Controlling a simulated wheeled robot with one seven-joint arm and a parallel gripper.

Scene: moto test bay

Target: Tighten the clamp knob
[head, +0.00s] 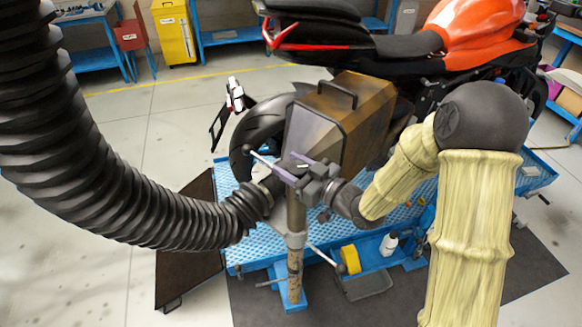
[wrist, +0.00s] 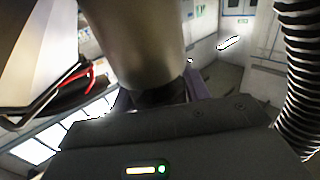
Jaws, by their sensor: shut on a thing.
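The stand's metal post (head: 294,215) rises in front of the bike's box-shaped case. My gripper (head: 292,170) is at the top of the post, its purple fingers closed around a small dark part, which looks like the clamp knob (head: 293,163). Most of that part is hidden by the fingers. A thin silver bar with a ball end (head: 258,156) sticks out to the left there. In the wrist view, a wide metal cylinder (wrist: 135,45), seemingly the post, fills the upper middle. A purple finger (wrist: 196,86) shows beside it; the grip itself is hidden behind the gripper body.
A ribbed black hose (head: 110,185) sweeps in from the left and ends at the post. The case (head: 365,115) and orange motorcycle (head: 475,35) stand close behind.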

